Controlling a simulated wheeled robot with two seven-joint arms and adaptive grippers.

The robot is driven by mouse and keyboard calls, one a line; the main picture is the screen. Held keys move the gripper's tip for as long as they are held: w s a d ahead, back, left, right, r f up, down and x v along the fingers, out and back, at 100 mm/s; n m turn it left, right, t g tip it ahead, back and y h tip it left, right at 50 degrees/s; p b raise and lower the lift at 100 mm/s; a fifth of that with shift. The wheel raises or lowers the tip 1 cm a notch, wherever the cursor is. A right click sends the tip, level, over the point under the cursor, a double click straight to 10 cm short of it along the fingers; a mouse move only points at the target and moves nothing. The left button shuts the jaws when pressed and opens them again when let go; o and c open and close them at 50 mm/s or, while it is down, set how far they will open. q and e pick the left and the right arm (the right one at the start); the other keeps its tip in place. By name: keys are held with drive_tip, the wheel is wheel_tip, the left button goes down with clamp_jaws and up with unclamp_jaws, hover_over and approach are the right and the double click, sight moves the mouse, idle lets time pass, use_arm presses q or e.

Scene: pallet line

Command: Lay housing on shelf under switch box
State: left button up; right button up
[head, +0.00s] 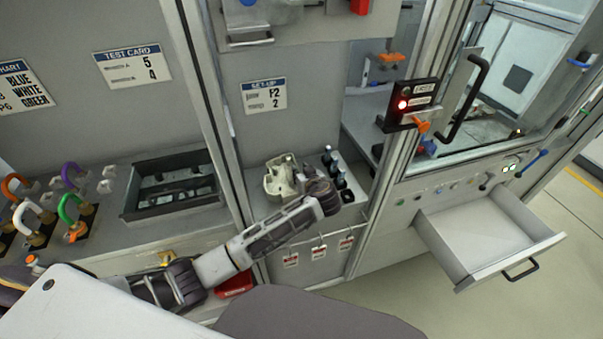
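The housing (280,181), a beige hollow part, is at the shelf (262,211) under the grey switch box (300,24). I cannot tell whether it rests on the shelf or is held just above it. My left gripper (301,172) reaches in from the left and is at the housing's right side, its fingers pointing toward it. The fingertips are small and partly hidden, so I cannot tell whether they grip the housing. My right gripper is out of view.
Several dark-capped pegs (340,181) stand on the shelf right of my gripper. Tags hang below the shelf edge. A dark tray (130,205) and coloured hooped locks (69,208) are on the left. An open drawer (487,238) juts out at right, below the lit red indicator (402,104).

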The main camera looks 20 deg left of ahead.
use_arm(q)
drive_tip(key=shift+r, duration=0.1)
drive_tip(key=shift+s+d+r, duration=0.2)
drive_tip(key=shift+s+d, duration=0.1)
drive_tip(key=shift+s, duration=0.1)
drive_tip(key=v, duration=1.1)
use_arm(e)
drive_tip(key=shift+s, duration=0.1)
use_arm(q)
drive_tip(key=shift+f, duration=0.1)
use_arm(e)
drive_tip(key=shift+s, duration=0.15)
